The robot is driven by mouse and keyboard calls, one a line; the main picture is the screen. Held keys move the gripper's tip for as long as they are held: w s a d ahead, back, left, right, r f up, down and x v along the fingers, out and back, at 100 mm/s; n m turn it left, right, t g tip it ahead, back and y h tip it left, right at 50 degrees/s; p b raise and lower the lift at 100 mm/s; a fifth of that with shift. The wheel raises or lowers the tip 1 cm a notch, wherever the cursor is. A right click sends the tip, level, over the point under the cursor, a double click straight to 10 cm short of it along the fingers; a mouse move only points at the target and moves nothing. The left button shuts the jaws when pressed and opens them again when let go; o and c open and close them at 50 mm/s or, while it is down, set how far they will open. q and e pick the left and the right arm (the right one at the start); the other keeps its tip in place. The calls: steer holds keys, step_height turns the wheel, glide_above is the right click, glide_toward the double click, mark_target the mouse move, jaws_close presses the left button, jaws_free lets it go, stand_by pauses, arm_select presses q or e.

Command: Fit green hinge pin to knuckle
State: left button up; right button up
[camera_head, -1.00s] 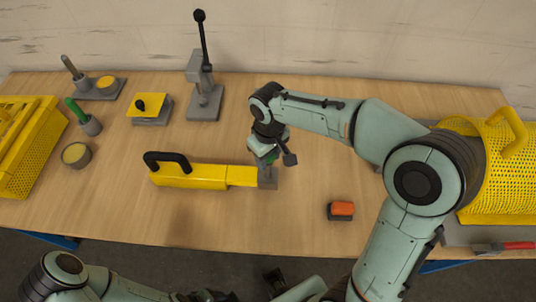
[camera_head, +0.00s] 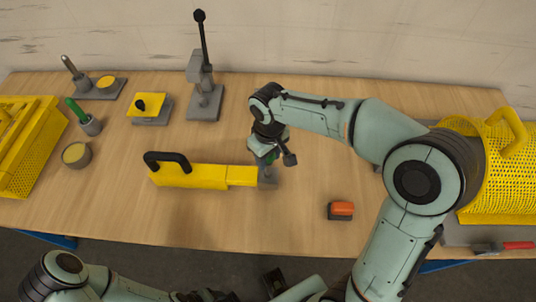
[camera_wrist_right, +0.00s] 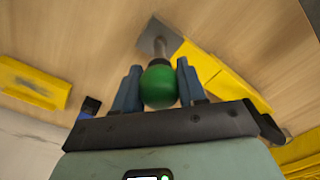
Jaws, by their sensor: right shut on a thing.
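My right gripper (camera_wrist_right: 159,78) is shut on the green hinge pin (camera_wrist_right: 159,88), its round green head between the two blue-grey fingers. The pin's grey shank points at the grey knuckle block (camera_wrist_right: 151,32). In the head view, the knuckle (camera_head: 268,178) is at the right end of the yellow hinge leaf (camera_head: 205,176), and my right gripper (camera_head: 270,156) is directly above it. I cannot tell whether the shank's tip is in the knuckle's hole. A dark part at the bottom edge may belong to my left gripper; its jaws cannot be made out.
A black handle (camera_head: 167,158) rises from the leaf. An orange-topped block (camera_head: 341,210) lies to the right. A lever press (camera_head: 203,90), a yellow-topped block (camera_head: 149,108) and a green-handled piece in a holder (camera_head: 88,122) stand behind and left. The front middle is clear.

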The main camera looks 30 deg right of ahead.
mark_target(268, 169)
arm_select(q)
steer(key=shift+s+f+b, duration=0.3)
steer(key=shift+f+b, duration=0.5)
steer(key=shift+f, duration=0.05)
steer(key=shift+s+f+b, duration=0.3)
steer(key=shift+f+b, duration=0.5)
steer(key=shift+s+f+b, duration=0.3)
steer(key=shift+f+b, duration=0.5)
steer(key=shift+f, duration=0.05)
arm_select(e)
steer(key=shift+f, duration=3.55)
steer(key=o, duration=1.2)
step_height(268, 169, up, 13)
steer(key=shift+s+r+p, duration=0.15)
steer(key=shift+r+p, duration=0.05)
steer(key=shift+p, duration=0.95)
arm_select(q)
steer(key=shift+w+r, duration=0.2)
steer(key=shift+r, duration=0.4)
steer(key=shift+w+r, duration=0.15)
steer(key=shift+r, duration=0.4)
steer(key=shift+s, duration=0.1)
